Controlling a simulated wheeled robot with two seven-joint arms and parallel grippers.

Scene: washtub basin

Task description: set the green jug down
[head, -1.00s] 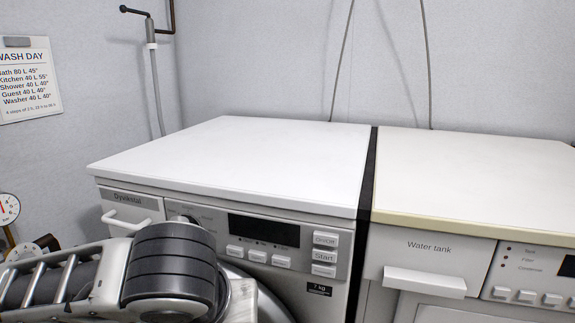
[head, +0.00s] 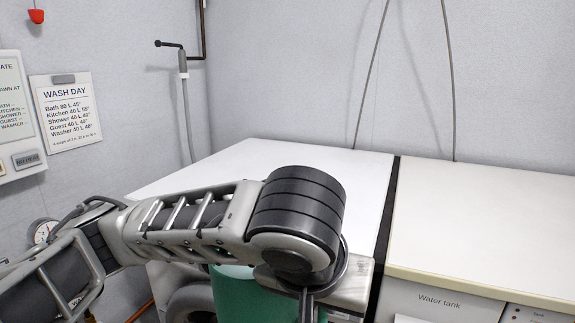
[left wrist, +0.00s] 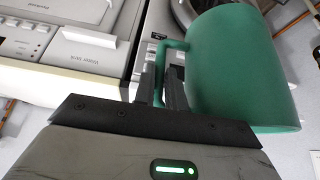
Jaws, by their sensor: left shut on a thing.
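The green jug (head: 238,297) shows at the bottom of the head view, partly hidden behind my left forearm and wrist and cut off by the frame edge. In the left wrist view the jug (left wrist: 238,70) fills the upper right, with its handle toward the fingers. My left gripper (left wrist: 162,84) is shut on the jug's handle; it also shows at the bottom edge of the head view (head: 306,308). The jug is held in front of the white washing machine (head: 345,165), below the level of its top. My right gripper is in neither view.
The washing machine's white top is bare where it shows. A second machine with a cream top (head: 485,220) stands to its right across a dark gap. A pipe and hose (head: 186,100) run down the wall behind; a gauge (head: 43,231) is at left.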

